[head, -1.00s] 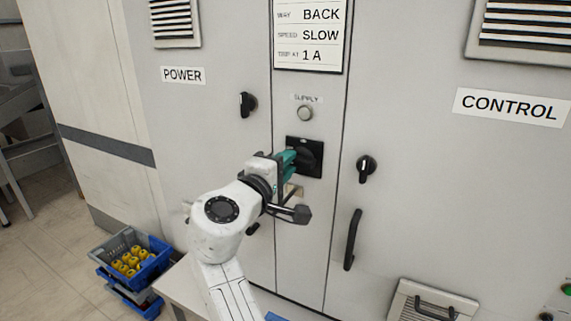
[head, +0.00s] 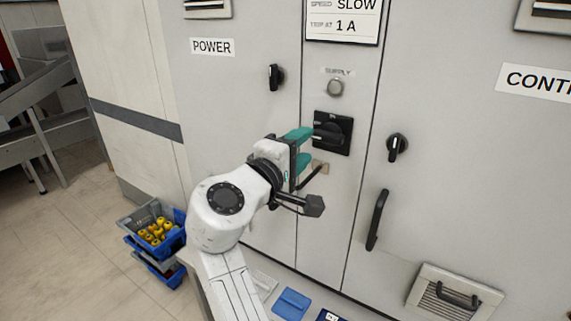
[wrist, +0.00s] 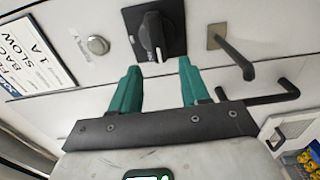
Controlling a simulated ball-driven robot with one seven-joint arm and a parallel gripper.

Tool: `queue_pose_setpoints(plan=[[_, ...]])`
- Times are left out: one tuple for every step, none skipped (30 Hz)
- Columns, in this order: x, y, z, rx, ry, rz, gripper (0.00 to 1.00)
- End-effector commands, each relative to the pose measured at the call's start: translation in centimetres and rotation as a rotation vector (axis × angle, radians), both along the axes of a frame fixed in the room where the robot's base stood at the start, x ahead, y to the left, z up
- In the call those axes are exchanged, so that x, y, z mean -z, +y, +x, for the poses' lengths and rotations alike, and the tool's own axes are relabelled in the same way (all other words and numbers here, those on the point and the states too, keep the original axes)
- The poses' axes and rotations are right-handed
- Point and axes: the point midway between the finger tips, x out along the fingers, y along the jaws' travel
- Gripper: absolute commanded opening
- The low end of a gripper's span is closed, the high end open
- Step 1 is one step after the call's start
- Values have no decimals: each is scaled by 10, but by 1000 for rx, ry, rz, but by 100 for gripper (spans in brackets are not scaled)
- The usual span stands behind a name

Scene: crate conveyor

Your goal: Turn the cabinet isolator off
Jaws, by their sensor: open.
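The cabinet isolator (head: 334,132) is a black rotary handle on a square black plate, on the narrow middle panel below the supply lamp. In the head view its handle lies roughly sideways. In the wrist view the isolator (wrist: 154,32) is at top centre, its handle with a pale mark pointing toward my gripper. My gripper (head: 309,149) is open and empty, its teal fingers just left of and in front of the isolator. In the wrist view the handle's end lies just beyond and between the fingertips (wrist: 158,66), apart from them.
A bent metal lever (head: 313,179) sticks out just below the isolator, close to my lower finger. Small black rotary switches stand at left (head: 275,77) and right (head: 396,147). A long door handle (head: 377,220) is lower right. Crates (head: 155,235) stand on the floor at left.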

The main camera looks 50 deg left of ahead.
Motion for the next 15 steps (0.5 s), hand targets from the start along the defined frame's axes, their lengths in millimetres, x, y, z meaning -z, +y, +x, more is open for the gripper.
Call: queue_pose_setpoints(plan=[[4,-2,-10,-2,1,2,46],[3,-3,-16,-3,0,2,46],[3,-5,-23,-2,0,2,46],[3,-7,-29,-3,0,1,46],[3,-8,-33,-2,1,2,46],[3,-9,-40,-2,1,2,46],[3,-10,-43,-2,1,1,46],[2,-11,-47,-1,1,1,46],[2,-12,-51,-1,1,1,46],[2,-13,-53,-1,1,1,46],[2,-13,-55,-1,1,1,46],[2,-14,-57,0,2,1,46],[2,-15,-59,0,2,0,46],[2,-15,-59,0,2,0,46],[1,-15,-60,1,2,-1,46]])
